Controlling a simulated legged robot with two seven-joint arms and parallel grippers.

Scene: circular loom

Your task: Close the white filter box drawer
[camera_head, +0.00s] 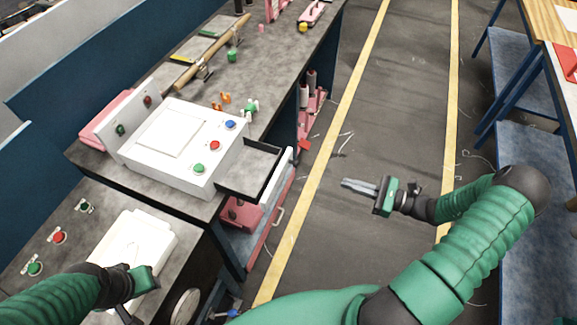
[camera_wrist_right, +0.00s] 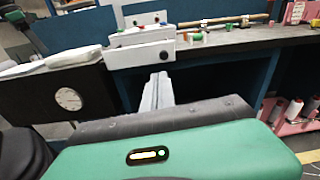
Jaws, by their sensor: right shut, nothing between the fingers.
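The white filter box (camera_head: 205,127) stands on the dark worktop, with blue, red and green buttons on its face. Its drawer (camera_head: 248,177) is pulled out to the right, past the table edge, showing a dark, empty-looking inside and a white front panel. In the right wrist view, the drawer's white front (camera_wrist_right: 140,53) lies beyond my fingers. My right gripper (camera_head: 345,183) is shut and empty over the floor, to the right of the drawer and apart from it. My left gripper (camera_head: 124,310) is low on the left over the nearer table; its fingers are mostly hidden.
A white cover (camera_head: 130,246) lies on the nearer table beside several buttons. Pink spool racks (camera_head: 312,100) are under the far worktop. Open floor with yellow lines (camera_head: 345,110) lies between the tables and a blue bench (camera_head: 530,165) at right.

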